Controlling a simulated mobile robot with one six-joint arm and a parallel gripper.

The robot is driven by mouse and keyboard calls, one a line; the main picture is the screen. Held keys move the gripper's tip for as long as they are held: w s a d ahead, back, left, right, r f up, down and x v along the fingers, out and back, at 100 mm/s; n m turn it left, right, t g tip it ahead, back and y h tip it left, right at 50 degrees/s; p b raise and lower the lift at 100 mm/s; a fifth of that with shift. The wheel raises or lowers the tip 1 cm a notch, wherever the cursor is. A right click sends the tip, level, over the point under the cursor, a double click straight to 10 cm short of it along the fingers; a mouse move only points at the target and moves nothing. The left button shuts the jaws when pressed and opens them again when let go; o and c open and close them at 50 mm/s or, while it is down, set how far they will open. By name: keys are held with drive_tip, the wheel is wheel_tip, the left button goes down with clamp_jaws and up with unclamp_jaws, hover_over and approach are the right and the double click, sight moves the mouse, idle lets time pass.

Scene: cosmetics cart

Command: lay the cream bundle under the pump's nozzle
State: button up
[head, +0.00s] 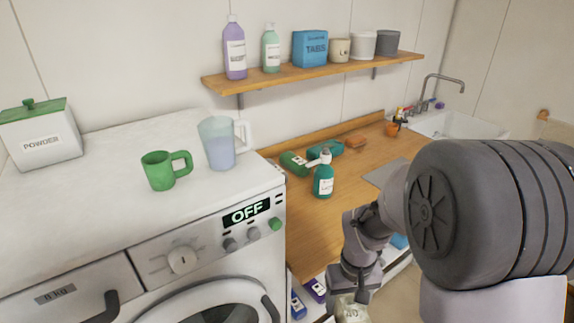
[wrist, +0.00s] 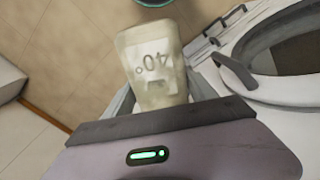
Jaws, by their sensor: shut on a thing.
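The cream bundle (wrist: 155,62) carries a pale label reading "40°". My gripper (wrist: 160,98) is shut on it, with a dark finger on each side. In the head view the bundle (head: 352,312) shows at the bottom edge, partly cut off, below my gripper (head: 354,290). It hangs in front of the wooden counter, lower than its top. The teal pump bottle (head: 323,180) stands upright on the counter with a white nozzle (head: 325,156) on top. The bundle is well apart from the pump.
A grey mat (head: 386,174) lies to the right. The washing machine (head: 150,250) stands left, with a green mug (head: 160,170) and a jug (head: 218,145) on top. Counter (head: 318,228) in front of the pump is clear.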

sight(344, 304)
drive_tip(key=f, duration=0.1)
drive_tip(key=w+f+m+b, duration=0.1)
drive_tip(key=f+b, duration=0.1)
drive_tip(key=shift+w+f+m, duration=0.25)
drive_tip(key=shift+f+m, duration=0.05)
drive_tip(key=shift+s+r, duration=0.1)
drive_tip(key=shift+r, duration=0.1)
idle(0.4)
